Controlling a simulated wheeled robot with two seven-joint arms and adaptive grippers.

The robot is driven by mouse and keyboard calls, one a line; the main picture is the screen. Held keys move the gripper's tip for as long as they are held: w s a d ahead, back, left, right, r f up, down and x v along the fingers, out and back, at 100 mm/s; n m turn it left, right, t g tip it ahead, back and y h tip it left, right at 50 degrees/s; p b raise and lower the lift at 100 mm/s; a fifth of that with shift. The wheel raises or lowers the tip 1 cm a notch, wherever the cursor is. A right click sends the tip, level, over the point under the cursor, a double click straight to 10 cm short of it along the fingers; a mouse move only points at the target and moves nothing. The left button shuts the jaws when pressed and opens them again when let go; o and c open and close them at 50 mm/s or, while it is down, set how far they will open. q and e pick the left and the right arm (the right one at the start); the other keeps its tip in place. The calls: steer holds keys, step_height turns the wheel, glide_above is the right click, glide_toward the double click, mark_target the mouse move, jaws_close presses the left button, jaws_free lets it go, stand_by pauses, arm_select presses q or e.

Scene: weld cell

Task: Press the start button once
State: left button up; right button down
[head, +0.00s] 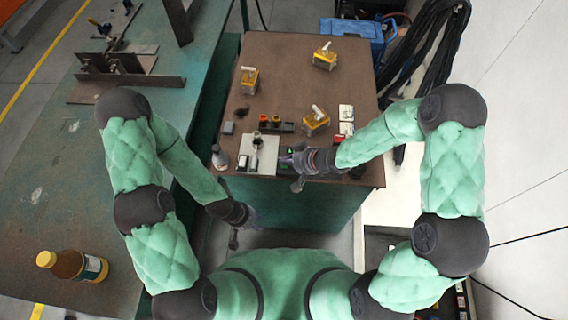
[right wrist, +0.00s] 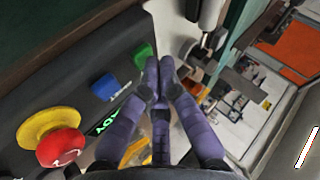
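In the right wrist view a dark control box (right wrist: 75,75) carries a green button (right wrist: 143,54), a blue button (right wrist: 105,87), a green-lit display (right wrist: 110,117) and a red mushroom button (right wrist: 61,147) on a yellow collar. I read no start label; the green button could be it. My right gripper (right wrist: 160,66) has its fingertips together, with nothing seen between them. They overlap the green button's edge in the picture; I cannot tell whether they touch. In the head view my right gripper (head: 287,160) partly hides the box. My left gripper (head: 242,224) hangs before the table, its fingers unclear.
The brown table (head: 290,80) holds several yellow-based blocks, such as this one (head: 325,57), and a light grey plate (head: 262,150) left of the box. A green bench (head: 60,185) at left bears a bottle (head: 72,265). Black cables (head: 425,45) hang at right.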

steer(key=shift+f, duration=0.15)
stand_by(0.5)
steer(key=shift+r+p, duration=0.9)
steer(key=shift+p, duration=0.1)
step_height(320, 180, up, 5)
steer(key=p, duration=0.5)
stand_by(0.6)
